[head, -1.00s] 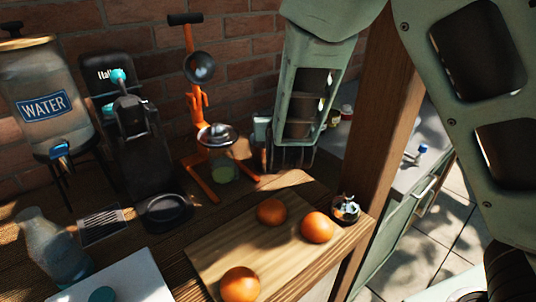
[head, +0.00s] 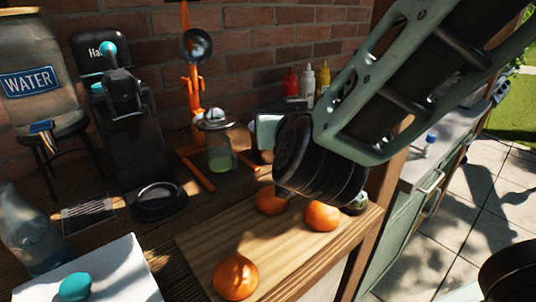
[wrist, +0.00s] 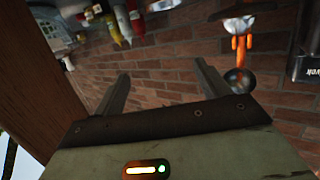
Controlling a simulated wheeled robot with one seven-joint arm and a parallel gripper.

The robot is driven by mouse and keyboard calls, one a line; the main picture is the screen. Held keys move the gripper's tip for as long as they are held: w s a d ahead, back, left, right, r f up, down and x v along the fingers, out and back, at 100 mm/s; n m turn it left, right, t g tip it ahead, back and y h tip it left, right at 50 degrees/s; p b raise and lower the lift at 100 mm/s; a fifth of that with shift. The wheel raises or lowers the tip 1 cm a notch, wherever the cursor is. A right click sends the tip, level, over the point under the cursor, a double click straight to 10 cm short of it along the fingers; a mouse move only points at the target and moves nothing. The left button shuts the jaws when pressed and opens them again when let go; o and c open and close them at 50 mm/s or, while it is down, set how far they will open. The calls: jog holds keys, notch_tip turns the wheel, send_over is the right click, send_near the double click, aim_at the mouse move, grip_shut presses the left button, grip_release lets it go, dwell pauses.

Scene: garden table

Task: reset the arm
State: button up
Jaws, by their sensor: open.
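My gripper (wrist: 161,70) shows in the wrist view with its two grey fingers spread wide apart and nothing between them. Behind it is the brick wall, seen upside down. In the head view my arm slants down from the upper right, and its dark round wrist is over the back of the wooden cutting board (head: 208,247). The fingers are hidden or cannot be made out there. An orange (head: 270,200) sits just under the wrist and is partly covered. Another orange (head: 322,216) is beside it, and a third orange (head: 236,276) is at the front.
An orange-framed juicer (head: 194,100), a black coffee machine (head: 125,125) and a water dispenser (head: 30,85) stand along the wall. Sauce bottles (head: 307,83) stand behind my arm. A glass bottle (head: 32,235) is at the left. Paved floor (head: 490,190) is open at the right.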

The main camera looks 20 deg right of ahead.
jog(key=shift+s+b, duration=0.45)
jog(key=shift+s, duration=0.05)
jog(key=shift+a, duration=0.15)
jog(key=s+a+f+n+g+y+p, duration=0.2)
jog(key=s+a+n+g+y, duration=0.1)
jog(key=a+g+y, duration=0.15)
jog(key=s+a+f+n+g+y+p, duration=0.1)
jog(key=s+a+f+n+g+y, duration=0.25)
jog(key=a, duration=0.25)
jog(key=s+g, duration=0.1)
jog(key=s, duration=0.1)
jog(key=s+d+f+n+g+p, duration=0.1)
jog(key=s+g, duration=0.1)
jog(key=s, duration=0.1)
jog(key=s+f+n+g+p, duration=0.1)
jog(key=s, duration=0.2)
jog(key=shift+s+d+g+h, duration=0.1)
jog(key=shift+d+g+h, duration=0.1)
jog(key=shift+g+h, duration=0.15)
jog(key=s+d+n+g+h+p, duration=0.1)
jog(key=s+d+g+h, duration=0.2)
jog(key=s+d, duration=0.2)
jog(key=shift+s+d+f+h, duration=0.25)
jog(key=shift+s+d+h, duration=0.1)
jog(key=shift+d, duration=0.35)
